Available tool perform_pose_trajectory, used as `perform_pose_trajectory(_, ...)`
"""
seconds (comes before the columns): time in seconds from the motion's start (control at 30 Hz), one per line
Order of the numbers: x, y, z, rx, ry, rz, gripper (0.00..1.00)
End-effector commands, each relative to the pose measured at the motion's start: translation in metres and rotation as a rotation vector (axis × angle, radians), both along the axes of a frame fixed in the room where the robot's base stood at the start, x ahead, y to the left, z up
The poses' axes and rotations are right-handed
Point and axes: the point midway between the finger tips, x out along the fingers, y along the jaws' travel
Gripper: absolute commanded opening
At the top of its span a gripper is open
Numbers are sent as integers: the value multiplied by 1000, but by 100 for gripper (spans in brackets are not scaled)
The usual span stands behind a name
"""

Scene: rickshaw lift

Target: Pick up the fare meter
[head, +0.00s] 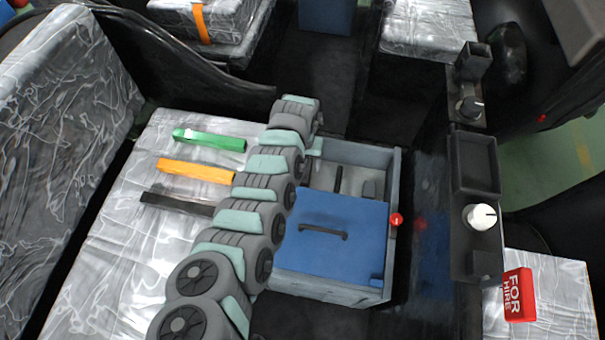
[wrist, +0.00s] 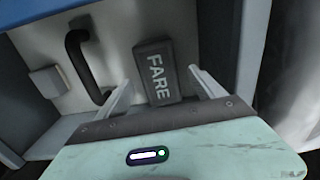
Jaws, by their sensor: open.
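The fare meter (wrist: 157,72) is a dark grey block with white FARE lettering, lying on the light floor of an open compartment in the wrist view. I cannot make it out in the head view, where my arm covers part of the compartment. My gripper (wrist: 161,80) is open, with one pale finger on each side of the meter's near end. I cannot tell whether the fingers touch it. In the head view only a teal edge of my gripper (head: 315,146) shows at the box's left end. The grey box (head: 395,165) has its blue lid (head: 340,255) over the near part.
A black handle-shaped bar (wrist: 76,65) and a small grey block (wrist: 45,82) are left of the meter. The compartment wall (wrist: 250,50) stands close on the right. Green (head: 210,139), orange (head: 195,170) and black (head: 177,204) bars lie on the silvery seat.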

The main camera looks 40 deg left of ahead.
Motion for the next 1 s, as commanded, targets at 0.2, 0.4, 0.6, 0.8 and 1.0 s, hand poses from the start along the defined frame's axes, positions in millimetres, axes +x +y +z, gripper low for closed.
perform_pose_trajectory(0.2, -3, -2, -38, 1, 3, -1, 78)
perform_pose_trajectory(0.4, -3, -2, -39, 0, 0, 0, 78)
perform_pose_trajectory(0.6, -3, -2, -39, 0, 0, 0, 68)
perform_pose_trajectory(0.8, -2, -2, -39, 0, 0, 0, 51)
perform_pose_trajectory(1.0, -2, -2, -39, 0, 0, 0, 35)
